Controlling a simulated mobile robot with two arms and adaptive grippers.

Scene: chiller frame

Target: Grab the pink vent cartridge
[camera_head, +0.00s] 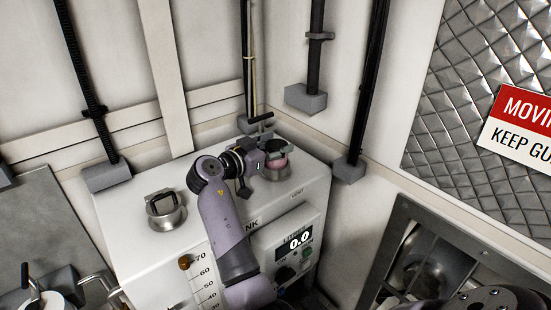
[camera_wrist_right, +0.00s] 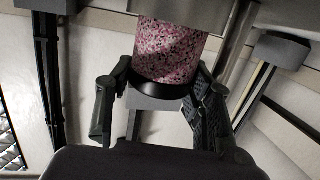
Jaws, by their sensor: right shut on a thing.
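The pink vent cartridge (camera_head: 278,163) sits at the round metal port near the VENT label, on top of the white tank unit. My right gripper (camera_head: 268,152) reaches it from the left and is shut on it. In the right wrist view the cartridge (camera_wrist_right: 168,52) is a pink speckled cylinder with a black band, between the two fingers of my right gripper (camera_wrist_right: 155,105). The head view does not show clearly whether the cartridge is still seated in the port. My left gripper is not in view.
A second metal port (camera_head: 165,209) with a dark square top stands on the white tank unit (camera_head: 130,235), left of my arm. Black pipes with grey blocks (camera_head: 306,97) line the walls close behind.

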